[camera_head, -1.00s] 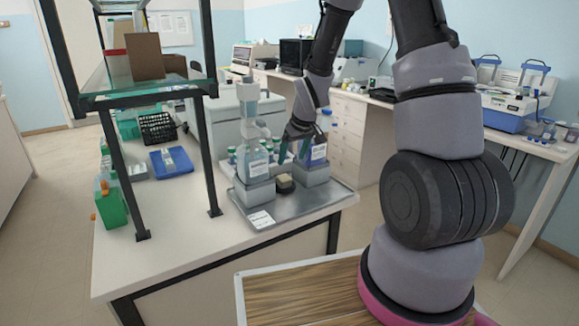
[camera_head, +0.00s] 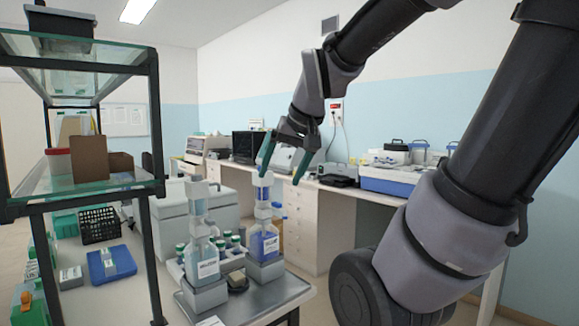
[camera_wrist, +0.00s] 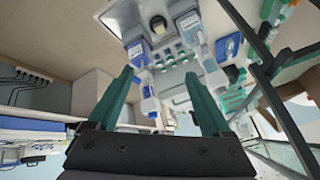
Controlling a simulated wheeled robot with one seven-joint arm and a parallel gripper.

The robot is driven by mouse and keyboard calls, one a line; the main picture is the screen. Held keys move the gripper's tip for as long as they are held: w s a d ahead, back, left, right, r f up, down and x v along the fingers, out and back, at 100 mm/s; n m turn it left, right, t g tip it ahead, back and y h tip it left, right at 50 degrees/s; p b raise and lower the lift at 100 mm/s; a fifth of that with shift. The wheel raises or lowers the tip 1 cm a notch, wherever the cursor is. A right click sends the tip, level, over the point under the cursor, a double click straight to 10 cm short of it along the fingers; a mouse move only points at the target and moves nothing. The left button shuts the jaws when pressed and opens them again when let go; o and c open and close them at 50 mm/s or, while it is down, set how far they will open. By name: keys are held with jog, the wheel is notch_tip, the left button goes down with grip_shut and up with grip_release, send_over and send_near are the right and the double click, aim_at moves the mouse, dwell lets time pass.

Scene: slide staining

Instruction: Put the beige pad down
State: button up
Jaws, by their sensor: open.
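The beige pad (camera_head: 237,277) sits low on the metal tray (camera_head: 265,304), on a small dark base between two dispenser bottles. In the wrist view the pad (camera_wrist: 158,22) shows small near the top, with dark around it. My gripper (camera_head: 284,164) is open and empty, high above the tray and above the bottle tops. In the wrist view its two green fingers (camera_wrist: 160,75) are spread wide, with nothing between them within reach.
A clear-liquid bottle (camera_head: 202,258) and a blue-liquid bottle (camera_head: 264,242) flank the pad in grey holders. Several small green-capped vials (camera_head: 228,240) stand behind. A glass shelf rack (camera_head: 100,192) rises at left. The air around my gripper is clear.

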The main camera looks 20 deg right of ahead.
jog(key=shift+m, duration=0.5)
jog(key=s, duration=0.1)
jog(key=s+r, duration=0.1)
jog(key=s, duration=0.2)
jog(key=shift+s+r, duration=0.35)
jog(key=shift+r, duration=0.05)
jog(key=shift+t, duration=0.3)
